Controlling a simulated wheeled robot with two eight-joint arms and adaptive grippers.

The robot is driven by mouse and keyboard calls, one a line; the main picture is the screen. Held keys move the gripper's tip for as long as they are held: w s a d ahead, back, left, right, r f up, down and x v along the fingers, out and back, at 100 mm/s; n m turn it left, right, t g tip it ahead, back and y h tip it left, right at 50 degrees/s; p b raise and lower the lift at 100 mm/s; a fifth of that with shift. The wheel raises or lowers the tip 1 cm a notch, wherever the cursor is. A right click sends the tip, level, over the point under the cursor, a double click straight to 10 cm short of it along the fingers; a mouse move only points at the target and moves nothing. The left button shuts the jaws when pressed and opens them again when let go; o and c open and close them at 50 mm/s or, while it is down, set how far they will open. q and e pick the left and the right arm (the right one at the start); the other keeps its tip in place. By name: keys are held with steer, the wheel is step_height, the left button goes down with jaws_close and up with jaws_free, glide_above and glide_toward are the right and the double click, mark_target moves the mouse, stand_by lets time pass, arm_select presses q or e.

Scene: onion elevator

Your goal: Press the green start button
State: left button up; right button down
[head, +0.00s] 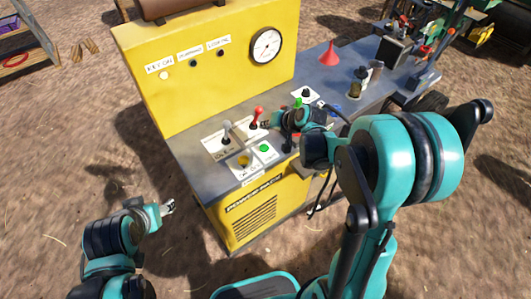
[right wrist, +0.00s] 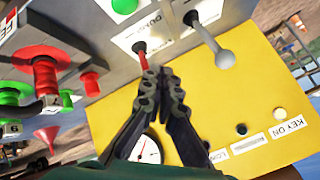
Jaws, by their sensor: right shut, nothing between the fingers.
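The green start button (head: 264,148) sits on a white plate at the front of the grey console top. It also shows at the top edge of the right wrist view (right wrist: 124,5). My right gripper (head: 266,125) is over the console, behind the button and close to the red lever (head: 257,114). In the right wrist view its fingers (right wrist: 160,72) are shut and empty, with their tips beside the red lever (right wrist: 141,48); I cannot tell whether they touch it. My left gripper (head: 168,207) is over the ground left of the machine, too small to read.
A grey-knobbed lever (head: 228,130) stands left of the red one. A yellow knob (head: 244,161) is beside the green button. The yellow panel (head: 210,75) with a gauge (head: 266,45) rises behind. A red funnel (head: 329,54) stands at the back right of the console.

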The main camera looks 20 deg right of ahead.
mark_target(266, 148)
steer(key=shift+d+f, duration=0.1)
stand_by(0.3)
step_height(266, 148, down, 9)
steer(key=b, duration=0.7)
stand_by(1.2)
steer(key=shift+f+b, duration=0.3)
steer(key=shift+b, duration=0.2)
steer(key=shift+f+b, duration=0.55)
stand_by(0.5)
steer(key=shift+r, duration=0.15)
steer(key=shift+r+p, duration=0.8)
steer(key=shift+r, duration=0.05)
